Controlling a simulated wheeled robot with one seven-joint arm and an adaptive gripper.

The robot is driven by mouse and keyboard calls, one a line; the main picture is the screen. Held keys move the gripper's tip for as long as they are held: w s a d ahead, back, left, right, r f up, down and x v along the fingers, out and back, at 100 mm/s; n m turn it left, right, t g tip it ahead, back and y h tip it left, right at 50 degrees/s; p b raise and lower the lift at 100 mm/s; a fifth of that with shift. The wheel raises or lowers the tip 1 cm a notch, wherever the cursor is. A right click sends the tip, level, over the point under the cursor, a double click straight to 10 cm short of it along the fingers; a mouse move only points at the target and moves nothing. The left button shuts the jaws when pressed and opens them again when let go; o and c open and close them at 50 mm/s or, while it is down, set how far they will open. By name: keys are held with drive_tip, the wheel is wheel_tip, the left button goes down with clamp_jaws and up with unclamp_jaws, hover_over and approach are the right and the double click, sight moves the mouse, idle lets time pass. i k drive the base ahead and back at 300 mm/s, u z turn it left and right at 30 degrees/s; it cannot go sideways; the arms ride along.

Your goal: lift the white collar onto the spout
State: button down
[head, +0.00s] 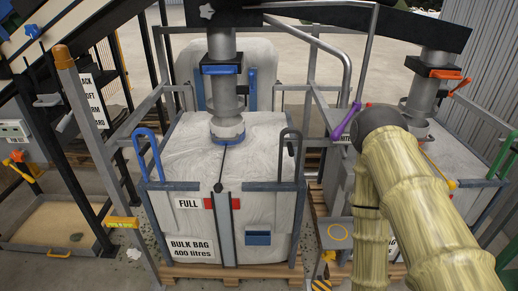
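A grey spout (222,95) hangs down over the full bulk bag (185,150) at centre left. A pale white collar (227,129) is around the spout's lower end, at the bag's top. My yellow, bamboo-patterned arm fills the lower right. My gripper cannot be made out.
A grey metal frame with blue (149,150) and black (291,150) hooped handles surrounds the bag. A purple handle (346,120) is close left of my arm's dark joint. A wooden pallet (230,273) lies under the bag. A sand tray (55,225) is at the left.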

sight(231, 131)
drive_tip(key=z, duration=2.55)
drive_tip(key=k, duration=1.9)
drive_tip(key=u, duration=1.95)
drive_tip(key=i, duration=1.05)
